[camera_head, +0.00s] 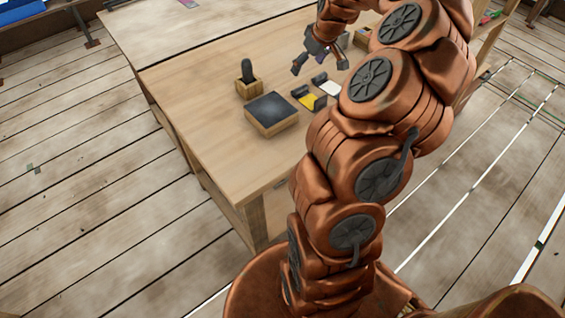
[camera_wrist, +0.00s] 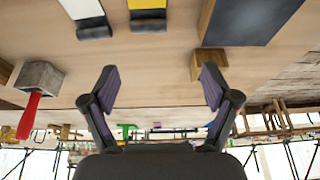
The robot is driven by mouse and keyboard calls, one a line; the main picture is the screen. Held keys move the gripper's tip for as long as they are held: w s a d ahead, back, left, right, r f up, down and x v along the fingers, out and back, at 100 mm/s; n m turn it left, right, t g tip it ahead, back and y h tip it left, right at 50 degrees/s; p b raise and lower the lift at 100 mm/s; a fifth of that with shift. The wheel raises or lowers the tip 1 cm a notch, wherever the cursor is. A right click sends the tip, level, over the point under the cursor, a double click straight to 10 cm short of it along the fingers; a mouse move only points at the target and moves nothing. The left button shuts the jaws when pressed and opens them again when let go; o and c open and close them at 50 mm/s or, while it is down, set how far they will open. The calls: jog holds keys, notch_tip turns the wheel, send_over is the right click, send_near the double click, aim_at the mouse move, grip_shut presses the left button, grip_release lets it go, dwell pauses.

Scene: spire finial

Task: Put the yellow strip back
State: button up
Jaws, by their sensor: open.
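The yellow strip (camera_head: 307,101) lies on the wooden table, with a dark piece at its end; it also shows at the top of the wrist view (camera_wrist: 148,19), cut off by the frame edge. A white strip (camera_head: 331,88) with a similar dark end lies beside it, and also shows in the wrist view (camera_wrist: 78,8). My gripper (camera_head: 320,66) is above the table, on the far side of both strips. In the wrist view its fingers (camera_wrist: 160,88) are spread apart with nothing between them.
A wooden block with a dark top (camera_head: 271,112) stands beside the yellow strip. A small wooden holder (camera_head: 249,87) with a dark upright piece stands behind it. In the wrist view, a grey block (camera_wrist: 40,76) has a red handle. The table's near end (camera_head: 235,165) is clear.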

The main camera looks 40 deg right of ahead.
jog(key=s+a+r+n+g, duration=0.1)
jog(key=s+a+r, duration=0.1)
jog(key=a, duration=0.7)
jog(key=s+a+r+g+y, duration=0.1)
jog(key=s+a+r, duration=0.15)
jog(key=a, duration=0.65)
jog(key=s+a+r+n, duration=0.1)
jog(key=s+a, duration=0.2)
jog(key=a, duration=0.5)
jog(key=s+a+f+g, duration=0.1)
jog(key=s+a, duration=0.2)
jog(key=s, duration=0.4)
jog(key=s+a+f+m+g, duration=0.1)
jog(key=s+a, duration=0.2)
jog(key=s, duration=0.5)
jog(key=s+a+f+m+g+h, duration=0.1)
jog(key=s+a+g, duration=0.1)
jog(key=s+a, duration=0.2)
jog(key=s, duration=0.3)
jog(key=shift+s, duration=0.4)
